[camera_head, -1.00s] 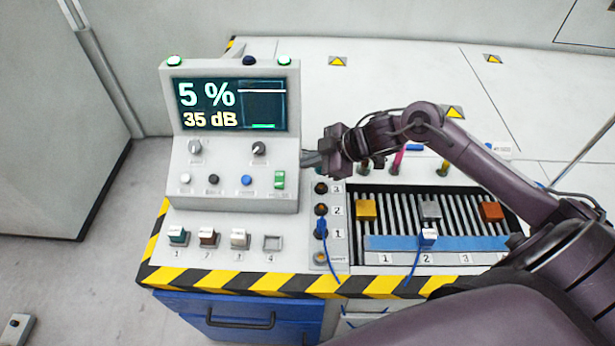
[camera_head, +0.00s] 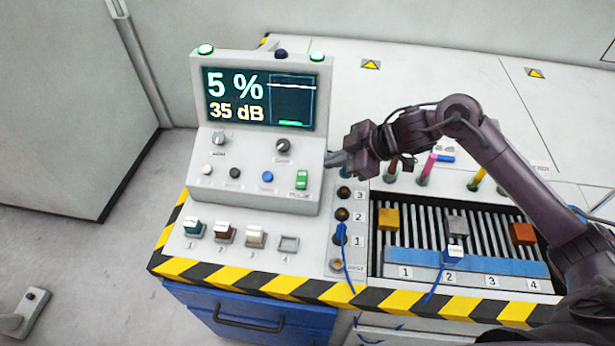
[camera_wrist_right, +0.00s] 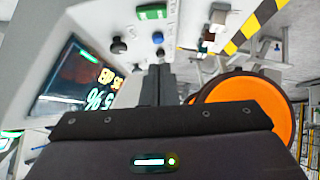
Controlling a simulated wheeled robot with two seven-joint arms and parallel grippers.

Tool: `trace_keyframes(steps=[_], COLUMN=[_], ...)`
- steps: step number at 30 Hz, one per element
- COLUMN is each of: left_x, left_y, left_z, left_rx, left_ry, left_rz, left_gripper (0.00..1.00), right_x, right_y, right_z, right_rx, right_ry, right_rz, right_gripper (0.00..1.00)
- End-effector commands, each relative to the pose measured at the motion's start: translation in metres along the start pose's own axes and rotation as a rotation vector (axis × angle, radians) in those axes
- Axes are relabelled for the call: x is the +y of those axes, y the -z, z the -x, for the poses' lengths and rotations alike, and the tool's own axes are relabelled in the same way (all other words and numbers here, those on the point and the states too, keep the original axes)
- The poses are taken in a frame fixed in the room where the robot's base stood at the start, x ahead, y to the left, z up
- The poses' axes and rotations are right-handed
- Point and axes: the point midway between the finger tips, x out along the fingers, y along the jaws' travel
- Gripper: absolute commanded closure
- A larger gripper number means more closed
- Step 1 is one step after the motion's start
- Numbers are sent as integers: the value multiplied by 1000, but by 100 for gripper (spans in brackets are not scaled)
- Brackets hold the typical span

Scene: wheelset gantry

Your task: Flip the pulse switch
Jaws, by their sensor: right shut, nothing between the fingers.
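The pulse switch (camera_head: 302,180) is a small green rocker at the right end of the lower control row on the console (camera_head: 258,195). It also shows in the right wrist view (camera_wrist_right: 153,12), at the top. My right gripper (camera_head: 332,159) is shut and empty, just right of the console's edge, a little above and to the right of the switch, apart from it. In the right wrist view its closed fingers (camera_wrist_right: 158,85) point toward the panel, below the switch. My left gripper is out of view.
The console screen (camera_head: 258,98) reads 5 % and 35 dB. Knobs (camera_head: 283,146) and round buttons sit beside the switch. Several coloured blocks (camera_head: 256,236) stand in front. Right are numbered sockets (camera_head: 342,214) with a blue cable, and a slatted tray (camera_head: 425,238) with blocks.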

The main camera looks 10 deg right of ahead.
Motion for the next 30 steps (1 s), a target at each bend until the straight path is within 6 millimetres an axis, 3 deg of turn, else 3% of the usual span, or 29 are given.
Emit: trace_keyframes(steps=[13,15,21,30], left_x=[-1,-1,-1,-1], left_y=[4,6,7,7], left_z=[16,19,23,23], left_rx=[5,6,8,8], left_ry=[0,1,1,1], left_rz=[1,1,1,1], left_gripper=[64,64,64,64], right_x=[-1,-1,-1,-1], right_y=[3,-4,-22,-28], right_z=[-88,-99,-116,-121], right_rx=[3,-2,-1,0], right_ry=[4,4,2,1], right_rz=[-2,-4,-1,2], right_gripper=[100,100,100,100])
